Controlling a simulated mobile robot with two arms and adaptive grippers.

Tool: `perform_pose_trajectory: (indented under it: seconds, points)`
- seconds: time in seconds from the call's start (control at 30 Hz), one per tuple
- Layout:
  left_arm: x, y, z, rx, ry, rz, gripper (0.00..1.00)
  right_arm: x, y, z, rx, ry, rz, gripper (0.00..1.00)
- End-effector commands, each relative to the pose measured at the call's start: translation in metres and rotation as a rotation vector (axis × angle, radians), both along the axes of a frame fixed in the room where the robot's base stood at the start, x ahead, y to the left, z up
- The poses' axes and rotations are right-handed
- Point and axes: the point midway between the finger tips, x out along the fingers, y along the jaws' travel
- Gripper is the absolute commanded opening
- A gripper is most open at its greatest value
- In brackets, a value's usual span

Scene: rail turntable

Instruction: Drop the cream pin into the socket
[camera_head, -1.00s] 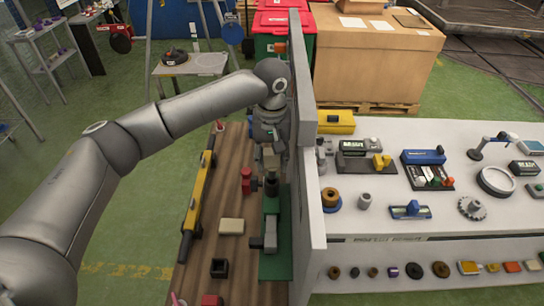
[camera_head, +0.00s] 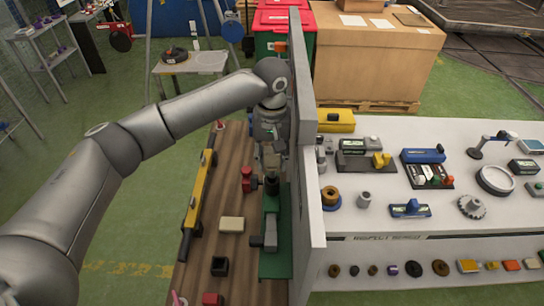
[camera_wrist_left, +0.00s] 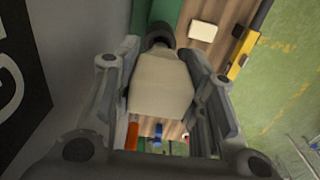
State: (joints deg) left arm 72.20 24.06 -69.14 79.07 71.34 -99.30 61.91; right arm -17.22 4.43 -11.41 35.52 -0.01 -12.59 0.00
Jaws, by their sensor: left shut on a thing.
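My left gripper (camera_head: 268,150) is shut on the cream pin, above the far end of the green fixture. In the left wrist view the pin (camera_wrist_left: 160,85) is a thick cream body between the two fingers (camera_wrist_left: 160,98). Its far end points at the dark round socket (camera_wrist_left: 160,33), which also shows in the head view (camera_head: 271,185) on the fixture. The pin's tip overlaps the socket in the wrist view; I cannot tell whether it is inside or just above. My right gripper is not in view.
A tall white panel (camera_head: 308,215) stands close on the right of the gripper. A white shelf (camera_head: 440,220) lies beyond the panel.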

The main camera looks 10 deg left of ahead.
Motion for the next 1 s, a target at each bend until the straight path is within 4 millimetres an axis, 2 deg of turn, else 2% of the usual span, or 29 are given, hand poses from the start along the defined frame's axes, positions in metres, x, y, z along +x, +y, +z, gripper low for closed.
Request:
perform_pose_trajectory:
  seconds: [0.47, 1.0]
  points:
    - [0.000, 0.000, 0.000, -0.001, -0.001, 0.000, 0.06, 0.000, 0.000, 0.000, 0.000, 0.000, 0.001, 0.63]
    - [0.000, 0.000, -0.013, -0.001, 0.000, 0.000, 0.06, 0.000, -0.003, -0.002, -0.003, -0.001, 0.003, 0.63]
